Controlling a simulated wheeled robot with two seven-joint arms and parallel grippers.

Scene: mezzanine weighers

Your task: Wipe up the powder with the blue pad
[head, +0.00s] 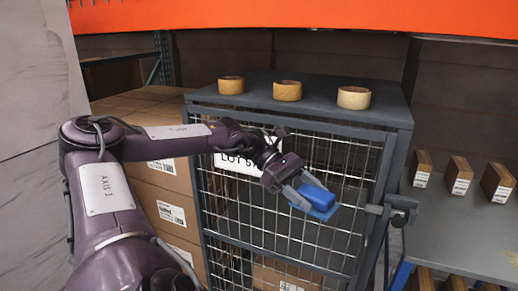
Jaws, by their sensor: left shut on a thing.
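The blue pad (318,198) is in the middle of the head view, in front of the mesh door of a grey cage. My left gripper (300,197) is shut on the blue pad and holds it in the air, tilted. No powder can be made out in this view. My right gripper is not in view.
The grey cage cabinet (390,112) has three round tan containers (287,91) on its top. A latch (402,210) sticks out at its right. A grey bench (440,240) at right bears several brown boxes (458,175). Stacked cartons (165,180) stand left.

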